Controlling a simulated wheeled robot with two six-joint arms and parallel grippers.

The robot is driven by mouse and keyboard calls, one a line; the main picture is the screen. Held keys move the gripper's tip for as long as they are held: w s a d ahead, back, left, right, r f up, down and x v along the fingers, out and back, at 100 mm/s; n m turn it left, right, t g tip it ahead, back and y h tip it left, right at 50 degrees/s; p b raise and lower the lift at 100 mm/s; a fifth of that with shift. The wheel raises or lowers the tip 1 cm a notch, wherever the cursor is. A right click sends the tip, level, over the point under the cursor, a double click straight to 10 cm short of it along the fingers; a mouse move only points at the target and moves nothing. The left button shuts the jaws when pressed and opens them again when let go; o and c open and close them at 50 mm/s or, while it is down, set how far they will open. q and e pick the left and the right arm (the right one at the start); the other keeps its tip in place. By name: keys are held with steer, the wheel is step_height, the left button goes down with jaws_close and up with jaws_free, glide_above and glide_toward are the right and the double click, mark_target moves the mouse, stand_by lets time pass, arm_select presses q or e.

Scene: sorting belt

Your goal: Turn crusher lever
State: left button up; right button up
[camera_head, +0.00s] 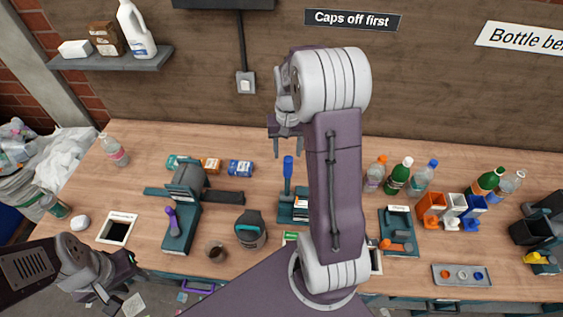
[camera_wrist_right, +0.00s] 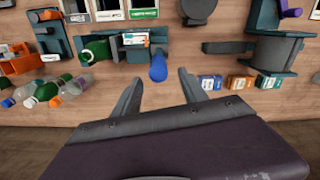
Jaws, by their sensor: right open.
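A blue-handled lever (camera_head: 288,170) stands upright on a teal device (camera_head: 286,212) mid-table; the lever also shows in the right wrist view (camera_wrist_right: 158,67). A purple lever (camera_head: 171,222) is on a teal machine with a grey drum (camera_head: 186,176), left of it; it shows at the wrist view's top right (camera_wrist_right: 291,13). No readable label tells which is the crusher. My right gripper (camera_head: 287,146) is open and empty above and behind the blue handle; its fingers (camera_wrist_right: 158,88) lie either side of it, apart from it. My left gripper (camera_head: 112,290) is low at the left; its jaws are unclear.
Several bottles (camera_head: 398,176) stand right of my right arm, which hides part of the table. Coloured bins (camera_head: 432,207) and a cap tray (camera_head: 462,275) are further right. A dark round container (camera_head: 251,232) stands between the two machines.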

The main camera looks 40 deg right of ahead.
mark_target(292, 157)
steer(key=f, duration=0.2)
steer(key=s+f+p, duration=0.1)
steer(key=shift+s+d+f, duration=0.1)
steer(key=shift+d, duration=0.3)
steer(key=f, duration=0.1)
steer(key=w+f, duration=0.1)
steer(key=f, duration=0.1)
steer(key=a+f+p, duration=0.1)
steer(key=f, duration=0.1)
steer(key=shift+w, duration=0.25)
steer(key=shift+s+d+f, duration=0.1)
steer(key=shift+s+d, duration=0.2)
steer(key=shift+s, duration=0.1)
steer(key=c, duration=0.5)
steer(key=shift+w+a, duration=0.1)
steer(key=shift+a, duration=0.1)
jaws_close()
arm_select(q)
step_height(292, 157, up, 2)
steer(key=shift+s+d+r, duration=0.1)
steer(key=shift+s+r, duration=0.05)
steer(key=shift+r, duration=0.05)
arm_select(e)
steer(key=shift+d, duration=0.1)
steer(key=shift+w, duration=0.15)
